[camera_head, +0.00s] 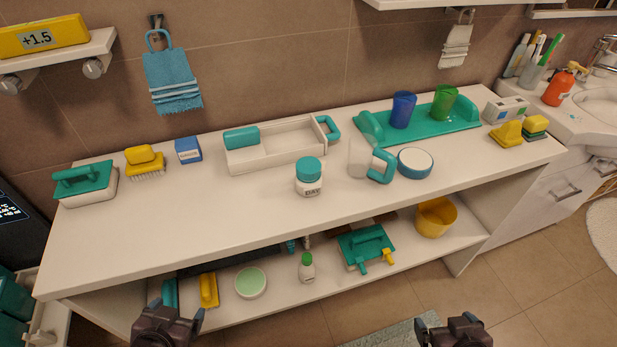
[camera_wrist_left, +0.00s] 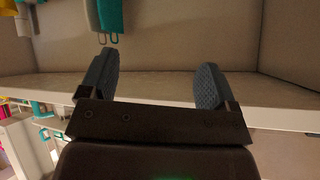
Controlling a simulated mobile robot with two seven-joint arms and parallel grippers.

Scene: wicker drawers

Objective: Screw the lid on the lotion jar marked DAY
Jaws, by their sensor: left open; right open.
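The white jar marked DAY (camera_head: 310,187) stands upright on the white counter, near the middle. A teal lid (camera_head: 309,165) sits on top of it; I cannot tell how tightly it is on. My left gripper (camera_head: 176,312) is low at the front left, below the counter top and well away from the jar. In the left wrist view its fingers (camera_wrist_left: 152,88) are spread with nothing between them. My right gripper (camera_head: 454,326) is open at the bottom right, also apart from the jar.
Behind the jar is a white tray (camera_head: 275,157) with teal handles. The counter's left front (camera_head: 180,220) is clear. A lower shelf holds several items.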

